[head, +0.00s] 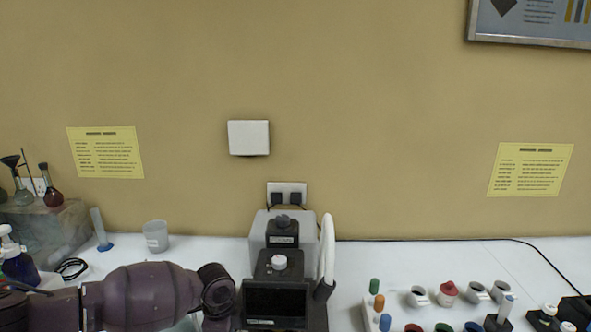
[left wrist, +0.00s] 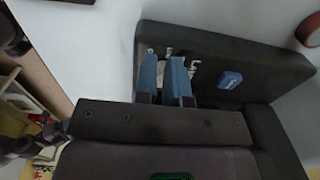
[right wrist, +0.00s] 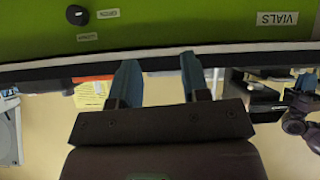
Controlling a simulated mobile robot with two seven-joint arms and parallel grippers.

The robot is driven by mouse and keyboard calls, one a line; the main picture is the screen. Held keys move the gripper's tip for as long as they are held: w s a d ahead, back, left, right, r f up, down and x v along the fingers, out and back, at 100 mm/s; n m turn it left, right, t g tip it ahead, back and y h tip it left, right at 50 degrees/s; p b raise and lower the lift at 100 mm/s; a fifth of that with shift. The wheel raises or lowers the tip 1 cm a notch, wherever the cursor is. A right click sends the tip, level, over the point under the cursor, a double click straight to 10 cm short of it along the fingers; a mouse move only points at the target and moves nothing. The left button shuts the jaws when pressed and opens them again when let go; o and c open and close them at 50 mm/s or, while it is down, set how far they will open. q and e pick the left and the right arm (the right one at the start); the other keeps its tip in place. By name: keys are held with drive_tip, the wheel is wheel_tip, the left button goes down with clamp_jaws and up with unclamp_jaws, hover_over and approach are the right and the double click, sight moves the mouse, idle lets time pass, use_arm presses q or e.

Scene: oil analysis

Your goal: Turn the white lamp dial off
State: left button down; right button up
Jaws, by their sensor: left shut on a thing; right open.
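In the head view a dark instrument (head: 270,250) stands against the wall. A white dial (head: 279,262) sits on its top, with no gripper on it. My right gripper (right wrist: 160,80) is open and empty near a green surface (right wrist: 190,25).
A beaker (head: 155,236) and a blue-based cylinder (head: 101,228) stand left of the instrument. A rack with several coloured vials and cups (head: 448,291) stands right. A white curved part (head: 327,250) rises beside the instrument.

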use_arm(q)
drive_tip(key=shift+s+a+f, duration=0.2)
drive_tip(key=shift+s+f, duration=0.4)
drive_tip(key=shift+f, duration=0.05)
drive_tip(key=r, duration=0.5)
drive_tip(key=shift+w+a+r, duration=0.2)
drive_tip(key=shift+w+r, duration=0.05)
drive_tip(key=shift+r, duration=0.45)
drive_tip(key=shift+w+d+r, duration=0.1)
drive_tip(key=shift+w, duration=0.05)
